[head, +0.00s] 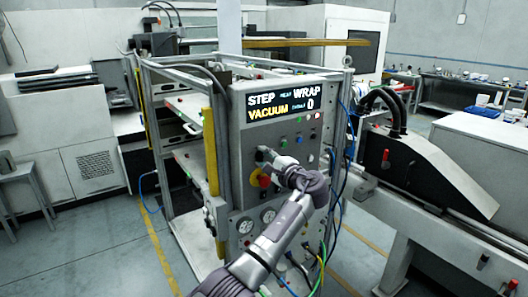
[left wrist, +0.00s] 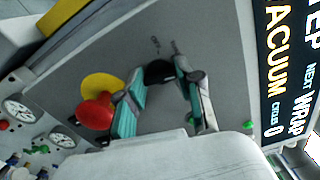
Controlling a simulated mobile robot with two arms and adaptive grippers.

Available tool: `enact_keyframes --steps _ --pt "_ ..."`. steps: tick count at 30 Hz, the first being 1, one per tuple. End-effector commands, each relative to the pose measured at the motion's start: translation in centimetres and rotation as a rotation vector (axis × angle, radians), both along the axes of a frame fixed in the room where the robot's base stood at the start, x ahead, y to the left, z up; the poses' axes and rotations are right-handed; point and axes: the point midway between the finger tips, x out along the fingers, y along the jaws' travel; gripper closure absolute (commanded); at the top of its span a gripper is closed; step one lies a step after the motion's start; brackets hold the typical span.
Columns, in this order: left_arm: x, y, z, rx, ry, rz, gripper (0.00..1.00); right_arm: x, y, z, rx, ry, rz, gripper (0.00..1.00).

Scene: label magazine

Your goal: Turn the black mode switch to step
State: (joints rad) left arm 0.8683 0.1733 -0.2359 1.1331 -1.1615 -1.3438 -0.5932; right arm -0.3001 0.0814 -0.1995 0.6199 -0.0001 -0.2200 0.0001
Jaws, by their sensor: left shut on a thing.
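The black mode switch (left wrist: 160,70) is a dark round knob on the grey panel face in the left wrist view. My left gripper (left wrist: 162,82) is shut on it, one finger on each side. In the head view my left gripper (head: 264,156) is at the panel, and the switch is mostly hidden by it. The display (head: 284,101) reads STEP, NEXT WRAP, VACUUM and CYCLES 0. My right gripper is not in view.
A red emergency button (left wrist: 95,112) on a yellow plate sits close beside the left finger. Gauges (head: 245,225) are lower on the panel. A green button (left wrist: 249,125) and several small lamps are on the panel. Cables hang at the panel's right side.

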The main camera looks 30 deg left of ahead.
Motion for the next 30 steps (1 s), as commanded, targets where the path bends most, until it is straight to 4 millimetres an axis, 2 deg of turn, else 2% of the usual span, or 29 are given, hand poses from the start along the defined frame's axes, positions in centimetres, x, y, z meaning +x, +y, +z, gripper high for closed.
enact_keyframes --steps 1,9,28,29,30 --pt "0.0 0.0 0.2 0.012 0.032 -0.001 0.99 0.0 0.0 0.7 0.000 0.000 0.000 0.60" --pt "0.0 0.0 0.1 0.059 0.145 -0.001 0.99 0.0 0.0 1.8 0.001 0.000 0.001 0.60" --pt "0.0 0.0 -0.1 0.076 0.186 -0.001 0.99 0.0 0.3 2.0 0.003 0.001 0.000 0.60" --pt "0.0 0.0 -0.1 0.076 0.186 -0.001 0.61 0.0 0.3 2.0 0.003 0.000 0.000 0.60" --pt "0.0 0.0 -0.1 0.076 0.186 -0.001 0.55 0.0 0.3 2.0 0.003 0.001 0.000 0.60"
